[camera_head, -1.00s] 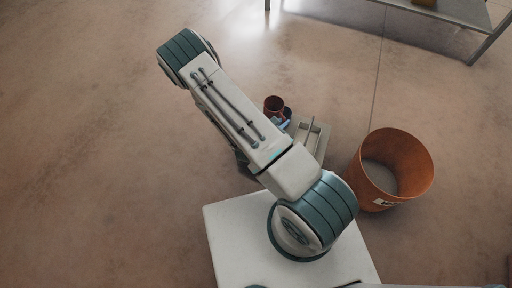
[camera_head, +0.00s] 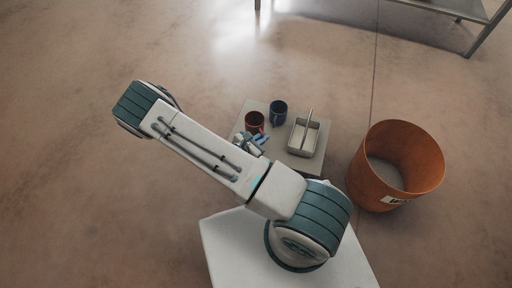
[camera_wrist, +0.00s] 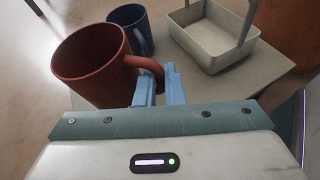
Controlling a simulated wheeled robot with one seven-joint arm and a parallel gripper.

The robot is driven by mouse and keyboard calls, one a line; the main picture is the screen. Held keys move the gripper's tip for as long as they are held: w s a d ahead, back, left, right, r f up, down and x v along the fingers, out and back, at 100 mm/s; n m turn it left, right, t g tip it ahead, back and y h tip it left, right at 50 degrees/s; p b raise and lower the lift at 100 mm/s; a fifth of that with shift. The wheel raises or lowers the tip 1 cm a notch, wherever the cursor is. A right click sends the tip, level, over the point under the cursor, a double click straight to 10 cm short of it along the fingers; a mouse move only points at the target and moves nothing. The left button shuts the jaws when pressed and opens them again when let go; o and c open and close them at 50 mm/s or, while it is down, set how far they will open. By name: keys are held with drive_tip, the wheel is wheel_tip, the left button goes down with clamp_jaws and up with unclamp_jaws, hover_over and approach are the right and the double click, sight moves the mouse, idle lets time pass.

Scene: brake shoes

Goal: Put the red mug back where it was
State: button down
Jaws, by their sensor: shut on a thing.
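The red mug (camera_head: 255,120) is upright at the left part of a small grey table (camera_head: 284,158) in the head view. In the wrist view the red mug (camera_wrist: 92,66) is large and close, left of the fingers. My gripper (camera_wrist: 159,84) has its blue fingers closed on the mug's handle (camera_wrist: 151,66). In the head view my gripper (camera_head: 256,141) is just below the mug, partly hidden by my arm. I cannot tell whether the mug's base touches the table.
A dark blue mug (camera_head: 279,110) stands close behind and right of the red mug. A grey handled caddy (camera_head: 303,137) sits at the table's right. An orange bin (camera_head: 421,178) stands on the floor further right. A metal table (camera_head: 440,7) is at the top right.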

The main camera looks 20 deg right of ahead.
drive_tip(key=shift+w+a+f, duration=0.25)
drive_tip(key=shift+a+f, duration=0.25)
drive_tip(key=shift+a, duration=0.25)
drive_tip(key=shift+f+b, duration=1.2)
drive_tip(key=shift+f, duration=0.75)
drive_tip(key=shift+f, duration=0.1)
drive_tip(key=c, duration=1.5)
unclamp_jaws()
drive_tip(key=shift+c, duration=0.2)
